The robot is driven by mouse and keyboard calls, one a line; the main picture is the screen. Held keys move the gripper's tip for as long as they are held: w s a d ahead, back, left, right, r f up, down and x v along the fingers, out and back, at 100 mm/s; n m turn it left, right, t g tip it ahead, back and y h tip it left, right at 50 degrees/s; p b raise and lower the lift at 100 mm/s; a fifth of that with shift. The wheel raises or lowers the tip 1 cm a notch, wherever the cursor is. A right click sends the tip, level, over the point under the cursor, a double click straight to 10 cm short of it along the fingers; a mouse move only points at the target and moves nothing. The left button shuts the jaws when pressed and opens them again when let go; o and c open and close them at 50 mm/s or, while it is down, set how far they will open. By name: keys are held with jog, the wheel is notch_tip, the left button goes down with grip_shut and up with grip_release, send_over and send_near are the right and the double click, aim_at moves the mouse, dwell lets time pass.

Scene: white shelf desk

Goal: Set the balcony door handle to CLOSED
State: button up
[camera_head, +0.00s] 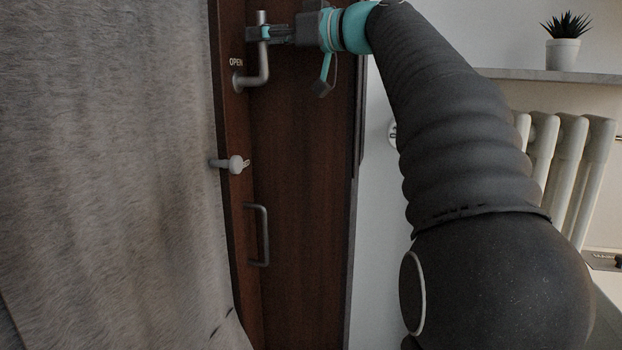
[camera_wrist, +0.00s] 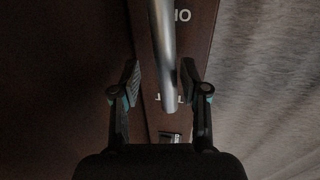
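The balcony door handle (camera_head: 264,62) is a grey metal lever on the dark brown door (camera_head: 300,200). Its grip points upward from a short elbow at the pivot, beside the white word OPEN (camera_head: 236,62). My gripper (camera_head: 258,34) is at the upper part of the grip, reaching in from the right. In the wrist view, my gripper (camera_wrist: 160,72) has its two fingers spread, one on each side of the handle (camera_wrist: 163,50), with visible gaps. Part of the grip is hidden behind the fingers in the head view.
A light knob-like fitting (camera_head: 235,164) and a fixed pull handle (camera_head: 257,235) sit lower on the door. A grey curtain (camera_head: 110,150) hangs close on the left. A radiator (camera_head: 570,160) and a potted plant (camera_head: 563,50) on a shelf (camera_head: 540,75) are at right.

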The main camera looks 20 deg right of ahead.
jog(key=b+v, duration=0.2)
jog(key=v, duration=1.1)
jog(key=s+a+f+m+g+h, duration=0.1)
jog(key=a+f+m+g+h, duration=0.2)
jog(key=f, duration=0.6)
jog(key=s+a+f+m+h, duration=0.1)
jog(key=a+f+m+h, duration=0.3)
jog(key=f, duration=0.6)
jog(key=s+a+f+m+g+h, duration=0.1)
jog(key=s+f, duration=0.4)
jog(key=f, duration=0.6)
jog(key=s+a+f+g+h, duration=0.1)
jog(key=s+a+f+g, duration=0.1)
jog(key=s+f, duration=0.4)
jog(key=shift+s+a+f+m+g+h, duration=0.35)
jog(key=shift+a+f+m+g+h, duration=0.1)
jog(key=shift+f, duration=2.3)
